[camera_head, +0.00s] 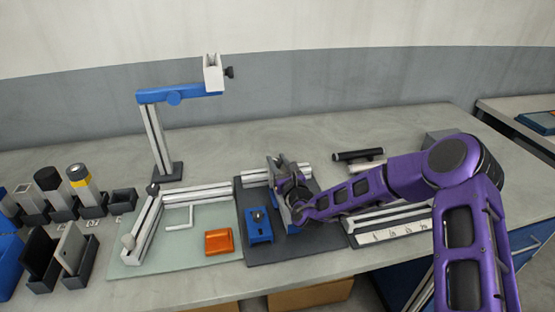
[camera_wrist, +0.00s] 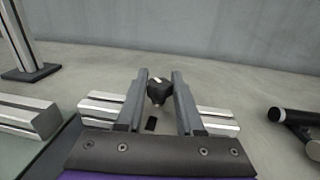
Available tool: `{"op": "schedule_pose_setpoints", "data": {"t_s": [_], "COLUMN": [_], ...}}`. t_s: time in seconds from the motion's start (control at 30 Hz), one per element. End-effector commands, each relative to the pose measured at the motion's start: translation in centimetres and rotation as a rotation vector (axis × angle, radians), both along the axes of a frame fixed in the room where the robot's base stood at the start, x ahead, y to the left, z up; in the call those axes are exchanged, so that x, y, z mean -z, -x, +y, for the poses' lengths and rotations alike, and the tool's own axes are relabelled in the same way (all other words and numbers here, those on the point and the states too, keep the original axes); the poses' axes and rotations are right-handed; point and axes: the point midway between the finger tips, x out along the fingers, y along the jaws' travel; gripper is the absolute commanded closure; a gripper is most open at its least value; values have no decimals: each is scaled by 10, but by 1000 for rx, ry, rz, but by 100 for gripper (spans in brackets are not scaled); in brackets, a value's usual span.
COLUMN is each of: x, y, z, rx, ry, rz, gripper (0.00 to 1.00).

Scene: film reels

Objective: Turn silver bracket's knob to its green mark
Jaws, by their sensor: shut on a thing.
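A silver bracket (camera_head: 256,174), made of pale metal bar, sits at the back of a dark grey mat (camera_head: 290,248). In the wrist view the silver bracket (camera_wrist: 101,106) shows on both sides of my fingers. A black knob (camera_wrist: 158,91) with a small white mark on top stands between my fingertips. My gripper (camera_head: 279,163) reaches in from the right over the mat, and in the wrist view my gripper (camera_wrist: 159,80) is shut on the knob. No green mark can be made out. In the head view my gripper hides the knob.
A blue block (camera_head: 259,228) stands on the mat, left of my arm. An orange block (camera_head: 219,241) and an L-shaped white rod (camera_head: 180,218) lie on a pale board at left. A tall blue-armed stand (camera_head: 158,135) rises behind. A black cylinder (camera_head: 358,155) lies at back right.

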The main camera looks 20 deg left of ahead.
Motion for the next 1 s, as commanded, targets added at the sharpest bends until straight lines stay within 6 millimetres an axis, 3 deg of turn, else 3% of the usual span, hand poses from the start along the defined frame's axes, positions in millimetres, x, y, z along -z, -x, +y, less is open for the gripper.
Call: {"op": "schedule_pose_setpoints", "data": {"t_s": [1.0], "x": [-1], "y": [-1], "z": [0], "rx": [237], "ry": [-3], "rz": [-1], "gripper": [100]}}
